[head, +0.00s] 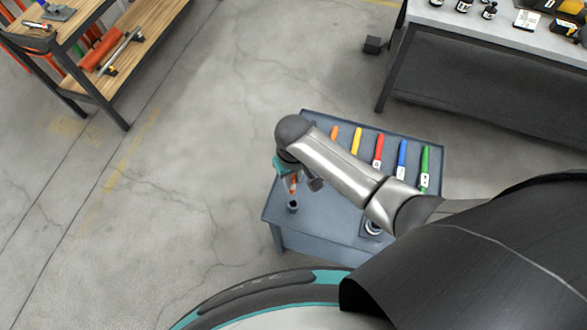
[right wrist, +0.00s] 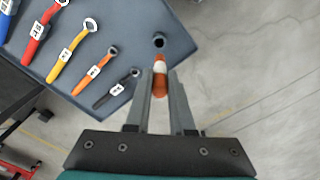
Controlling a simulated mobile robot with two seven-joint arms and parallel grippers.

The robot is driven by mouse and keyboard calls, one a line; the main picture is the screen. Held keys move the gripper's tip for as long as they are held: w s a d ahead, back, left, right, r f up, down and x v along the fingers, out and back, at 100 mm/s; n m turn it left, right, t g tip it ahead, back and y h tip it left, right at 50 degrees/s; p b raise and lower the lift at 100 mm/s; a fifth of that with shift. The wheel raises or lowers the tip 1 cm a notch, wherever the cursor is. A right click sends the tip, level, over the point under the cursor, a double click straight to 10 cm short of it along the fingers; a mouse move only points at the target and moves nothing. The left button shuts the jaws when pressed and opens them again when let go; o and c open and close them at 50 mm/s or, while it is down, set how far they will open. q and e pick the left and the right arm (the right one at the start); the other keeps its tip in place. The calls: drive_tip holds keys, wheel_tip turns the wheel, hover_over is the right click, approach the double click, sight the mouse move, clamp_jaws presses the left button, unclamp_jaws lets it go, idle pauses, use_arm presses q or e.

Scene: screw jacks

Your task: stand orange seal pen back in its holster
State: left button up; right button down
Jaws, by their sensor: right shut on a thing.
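The orange seal pen (right wrist: 160,83), with a white band, is held between the fingers of my right gripper (right wrist: 160,76). In the head view the pen (head: 293,186) hangs below the right gripper (head: 290,177) over the left part of the blue-grey table. The holster (right wrist: 158,41) is a small dark round cup on the table, just beyond the pen's end in the right wrist view. It also shows in the head view (head: 293,206), close under the pen. The pen looks apart from the holster, but the exact gap cannot be told. My left gripper is not in view.
The blue-grey table (head: 312,239) carries a row of wrenches with coloured handles, including a yellow one (head: 356,140) and a green one (head: 425,166). A dark round object (head: 373,228) is partly hidden by my arm. A workbench (head: 480,75) stands at the upper right.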

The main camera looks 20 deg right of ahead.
sight(293, 190)
drive_tip(key=shift+s+d+r, duration=0.1)
drive_tip(key=shift+s, duration=0.05)
drive_tip(key=shift+f, duration=0.9)
wheel_tip(293, 190, down, 5)
drive_tip(key=b, duration=0.5)
drive_tip(key=shift+r, duration=0.15)
drive_tip(key=shift+f, duration=0.2)
drive_tip(key=shift+f, duration=0.15)
drive_tip(key=shift+f+b, duration=2.05)
drive_tip(key=shift+f, duration=0.55)
drive_tip(key=c, duration=0.7)
unclamp_jaws()
